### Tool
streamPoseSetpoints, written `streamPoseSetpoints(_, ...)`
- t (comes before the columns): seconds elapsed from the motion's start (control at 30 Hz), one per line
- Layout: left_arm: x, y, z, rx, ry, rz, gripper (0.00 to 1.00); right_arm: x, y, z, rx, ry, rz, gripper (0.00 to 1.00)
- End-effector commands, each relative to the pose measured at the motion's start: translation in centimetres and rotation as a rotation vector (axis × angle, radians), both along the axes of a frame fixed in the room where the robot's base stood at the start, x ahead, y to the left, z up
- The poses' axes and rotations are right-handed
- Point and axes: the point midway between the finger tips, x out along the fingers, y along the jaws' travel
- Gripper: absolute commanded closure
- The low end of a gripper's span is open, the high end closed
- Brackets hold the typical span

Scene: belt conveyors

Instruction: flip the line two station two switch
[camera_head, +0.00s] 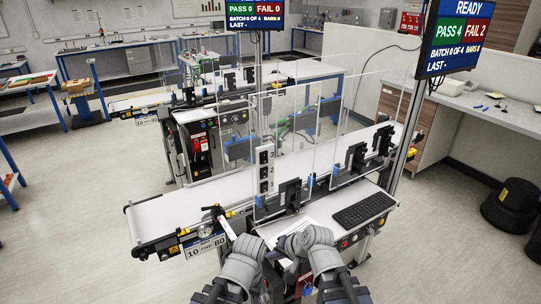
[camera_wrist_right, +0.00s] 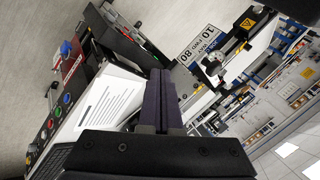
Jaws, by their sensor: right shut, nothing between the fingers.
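The nearer conveyor (camera_head: 165,212) runs across the middle, with several black station fixtures along it, one of them at the front (camera_head: 290,194). An upright pale panel with dark square units (camera_head: 264,170) stands behind its front edge; I cannot tell which part is the station two switch. A black handle with a red part (camera_head: 215,214) is at the belt's left front. My right gripper (camera_head: 291,246) is over the front shelf, apart from the panel; its fingers are shut and empty in the right wrist view (camera_wrist_right: 161,98).
A keyboard (camera_head: 364,209) and a paper sheet (camera_wrist_right: 108,102) lie on the front shelf. Colored buttons (camera_wrist_right: 55,112) line its edge. Clear guard panels (camera_head: 345,125) and a screen on a post (camera_head: 455,38) rise above the conveyor.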

Motion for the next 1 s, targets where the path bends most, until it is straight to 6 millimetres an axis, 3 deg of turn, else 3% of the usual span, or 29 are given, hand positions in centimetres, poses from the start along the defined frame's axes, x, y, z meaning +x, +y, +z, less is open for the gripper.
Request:
streamPoseSetpoints(0.03,0.0,0.0,2.7,0.0,0.0,0.001,0.37,1.2,-0.4,3.5,0.061,-0.022,-0.063,1.0)
streamPoseSetpoints(0.1,0.0,0.0,4.4,0.0,0.0,0.002,0.37,2.7,-1.0,6.5,0.152,-0.054,-0.152,1.0)
streamPoseSetpoints(0.3,0.0,0.0,8.3,-0.001,0.0,0.003,0.37,6.4,-3.2,13.8,0.38,-0.122,-0.373,1.0)
streamPoseSetpoints(0.4,0.0,0.0,9.6,-0.001,0.0,0.004,0.37,7.5,-4.4,16.4,0.464,-0.146,-0.453,1.0)
streamPoseSetpoints(0.6,0.0,0.0,10.7,-0.001,0.001,0.005,0.37,8.7,-5.8,18.8,0.555,-0.171,-0.54,1.0)
streamPoseSetpoints(1.0,0.0,0.0,10.6,-0.001,0.0,0.005,0.37,8.9,-6.1,19.0,0.57,-0.175,-0.554,1.0)
